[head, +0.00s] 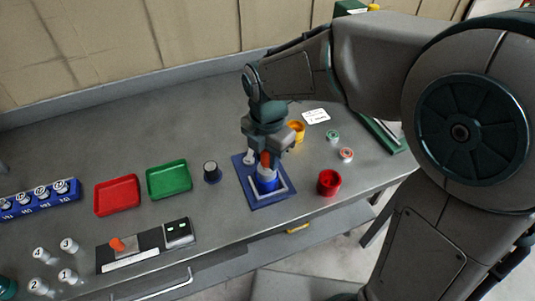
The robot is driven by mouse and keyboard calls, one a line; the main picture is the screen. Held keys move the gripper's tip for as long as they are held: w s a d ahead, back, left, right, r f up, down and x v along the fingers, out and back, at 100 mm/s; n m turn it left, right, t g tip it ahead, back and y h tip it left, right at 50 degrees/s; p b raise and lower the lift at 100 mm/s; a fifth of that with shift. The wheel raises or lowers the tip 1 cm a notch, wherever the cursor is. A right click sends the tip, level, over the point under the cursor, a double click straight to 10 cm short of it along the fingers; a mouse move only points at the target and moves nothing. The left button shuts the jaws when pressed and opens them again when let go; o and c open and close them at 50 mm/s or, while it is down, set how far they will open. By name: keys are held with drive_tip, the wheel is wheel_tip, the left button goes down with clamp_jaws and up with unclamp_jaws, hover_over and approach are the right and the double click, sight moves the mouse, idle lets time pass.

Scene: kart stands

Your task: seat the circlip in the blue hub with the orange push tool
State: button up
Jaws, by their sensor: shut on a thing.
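My gripper (268,150) is over the blue mat near the middle of the bench, shut on the orange push tool (265,160). The tool points down at the blue hub (267,184). A pale band shows between the tool and the hub; I cannot tell if it is the circlip or part of the hub. The hub stands on a blue mat (272,203) with a white outline. I cannot tell whether the tool touches the hub. The circlip cannot be made out for sure.
A red cup (329,183) stands right of the mat and a dark cup (212,171) left of it. A yellow cup (297,131) is behind. Green (169,180) and red (117,195) trays lie left. A switch panel (150,246) is at the front.

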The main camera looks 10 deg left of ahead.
drive_tip(key=shift+r+p, duration=2.7)
drive_tip(key=shift+r, duration=0.8)
